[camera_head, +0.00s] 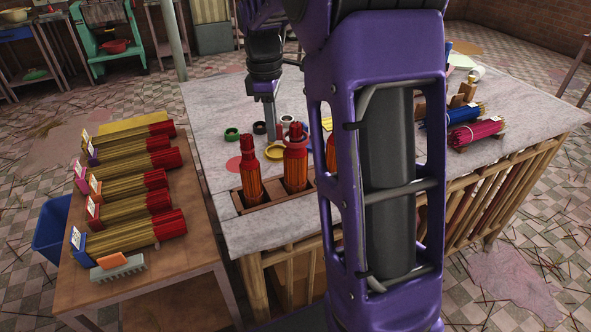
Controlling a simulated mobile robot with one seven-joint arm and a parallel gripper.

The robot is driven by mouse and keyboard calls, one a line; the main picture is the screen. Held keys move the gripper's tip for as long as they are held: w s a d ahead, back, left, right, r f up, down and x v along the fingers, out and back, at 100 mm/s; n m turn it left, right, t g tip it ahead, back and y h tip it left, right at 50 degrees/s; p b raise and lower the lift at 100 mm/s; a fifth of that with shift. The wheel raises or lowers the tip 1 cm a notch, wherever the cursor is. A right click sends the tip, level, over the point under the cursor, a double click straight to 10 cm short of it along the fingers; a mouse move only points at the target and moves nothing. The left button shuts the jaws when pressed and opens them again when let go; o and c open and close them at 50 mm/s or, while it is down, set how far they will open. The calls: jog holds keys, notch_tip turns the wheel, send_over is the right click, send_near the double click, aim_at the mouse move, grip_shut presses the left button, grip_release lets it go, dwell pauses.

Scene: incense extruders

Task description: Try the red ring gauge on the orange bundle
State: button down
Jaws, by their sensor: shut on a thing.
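Orange bundles with red tops stand upright in a wooden holder (266,203) on the grey table: one at the left (252,182), one in the middle (296,168), and one at the right (331,152) partly hidden by my arm. My gripper (270,136) points down just left of the middle bundle's top, shut. A red ring gauge (285,136) appears to be in its jaws, at the level of that top. Whether the ring is around the bundle or beside it is too small to tell.
A green ring (232,134), a black ring (259,128), a pale ring (287,119) and a yellow ring (274,152) are near my gripper. Blue (466,114) and pink (476,131) bundles lie at the right. A side table (188,265) holds several labelled bundles.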

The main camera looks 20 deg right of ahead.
jog(key=shift+r+p, duration=3.45)
jog(key=shift+r, duration=0.55)
